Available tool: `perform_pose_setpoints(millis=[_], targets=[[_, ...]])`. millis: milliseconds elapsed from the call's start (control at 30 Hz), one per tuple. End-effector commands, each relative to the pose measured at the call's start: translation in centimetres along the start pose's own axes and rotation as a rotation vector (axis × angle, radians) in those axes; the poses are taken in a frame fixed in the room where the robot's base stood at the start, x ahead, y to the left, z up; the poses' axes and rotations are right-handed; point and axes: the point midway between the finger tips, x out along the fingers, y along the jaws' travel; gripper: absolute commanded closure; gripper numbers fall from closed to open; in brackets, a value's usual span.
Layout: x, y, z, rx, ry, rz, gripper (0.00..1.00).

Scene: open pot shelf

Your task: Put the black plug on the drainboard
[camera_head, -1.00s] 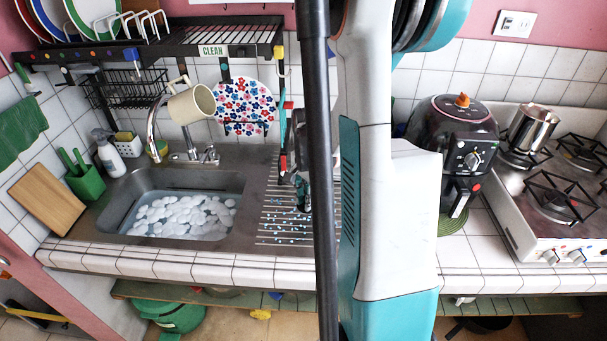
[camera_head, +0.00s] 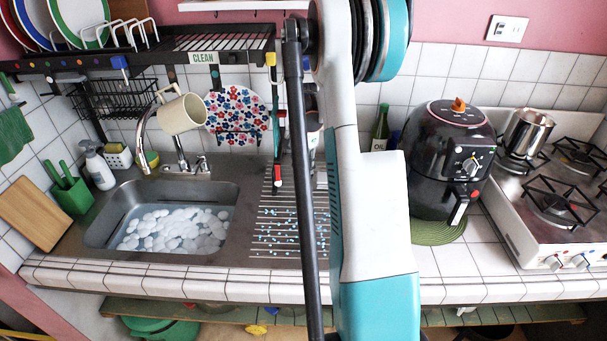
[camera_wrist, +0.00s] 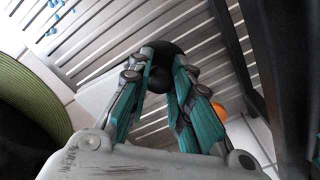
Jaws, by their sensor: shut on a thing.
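In the wrist view my gripper (camera_wrist: 160,62) is shut on the black plug (camera_wrist: 160,80), a dark rounded piece between the fingertips. The ribbed metal drainboard (camera_wrist: 95,35) shows behind and beyond the fingers, with blue drops at its upper left. I cannot tell how far the plug is above it. In the head view the drainboard (camera_head: 262,238) lies right of the sink, partly covered by my arm. The gripper and the plug are hidden there behind my arm.
The sink (camera_head: 93,238) holds water and white pieces. A dish rack (camera_head: 235,42) hangs above it. An air fryer (camera_head: 440,150) on a green mat (camera_head: 438,236), a green bottle (camera_head: 381,128) and a stove (camera_head: 535,235) are to the right. An orange thing (camera_wrist: 219,112) shows in the wrist view.

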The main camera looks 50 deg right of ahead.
Motion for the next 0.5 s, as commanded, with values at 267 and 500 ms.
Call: perform_pose_setpoints(millis=[267,500], targets=[[1.3,-1.2,-1.2,0.0,0.0,0.0,1.0],[3.6,-1.1,-1.1,0.0,0.0,0.0,1.0]])
